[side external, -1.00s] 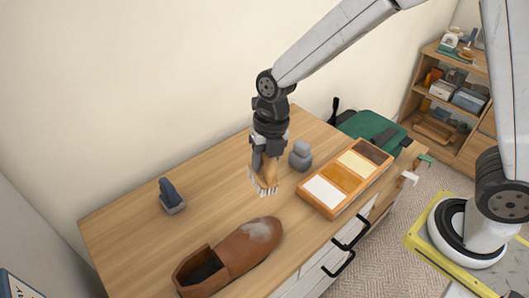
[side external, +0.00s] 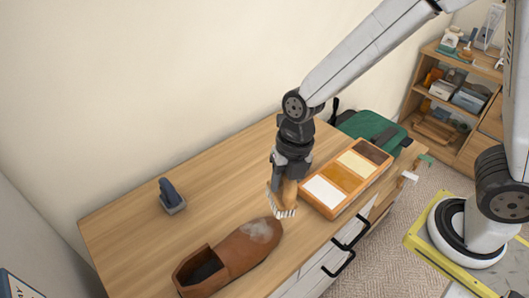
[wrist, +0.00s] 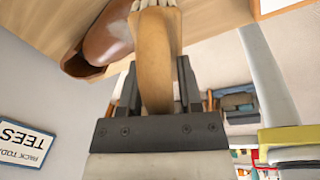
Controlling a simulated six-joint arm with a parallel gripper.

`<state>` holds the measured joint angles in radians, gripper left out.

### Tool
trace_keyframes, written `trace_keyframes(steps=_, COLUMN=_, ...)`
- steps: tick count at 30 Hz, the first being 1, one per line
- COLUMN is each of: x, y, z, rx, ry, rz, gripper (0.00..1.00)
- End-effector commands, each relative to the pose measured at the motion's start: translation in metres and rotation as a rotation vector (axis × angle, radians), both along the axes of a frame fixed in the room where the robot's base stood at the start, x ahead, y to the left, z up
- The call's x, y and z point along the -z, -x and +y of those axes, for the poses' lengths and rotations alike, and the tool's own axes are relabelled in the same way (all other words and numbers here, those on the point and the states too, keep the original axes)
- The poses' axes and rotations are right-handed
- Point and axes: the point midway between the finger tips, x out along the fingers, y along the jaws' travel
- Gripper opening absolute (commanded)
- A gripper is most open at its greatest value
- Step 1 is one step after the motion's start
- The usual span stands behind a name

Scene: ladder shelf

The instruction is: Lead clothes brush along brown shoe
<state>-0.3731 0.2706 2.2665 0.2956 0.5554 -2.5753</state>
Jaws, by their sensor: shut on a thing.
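The brown shoe (side external: 232,252) lies on the wooden dresser top near its front edge, with a pale dusty patch (side external: 260,231) on its toe. My gripper (side external: 288,178) is shut on the wooden clothes brush (side external: 286,195), whose pale bristles point down. The brush is just beyond the shoe's toe, to its upper right in the side view; I cannot tell whether they touch. In the wrist view the brush handle (wrist: 157,60) stands between my fingers, and part of the shoe (wrist: 106,38) shows to its left.
An orange tray (side external: 318,208) with several coloured compartments sits right of the brush. A dark blue and grey object (side external: 171,196) stands at the left back. A green bag (side external: 372,130) lies at the far end. The dresser top (side external: 215,190) between is clear.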

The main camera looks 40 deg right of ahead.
Motion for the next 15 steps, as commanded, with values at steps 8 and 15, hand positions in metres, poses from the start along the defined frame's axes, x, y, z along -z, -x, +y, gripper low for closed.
trace_keyframes(steps=8, x=0.02, y=0.001, z=0.003, rx=-0.001, ry=0.002, rz=0.003, gripper=0.0)
trace_keyframes(steps=15, x=0.035, y=-0.001, z=0.019, rx=-0.006, ry=0.0, rz=-0.001, gripper=0.0)
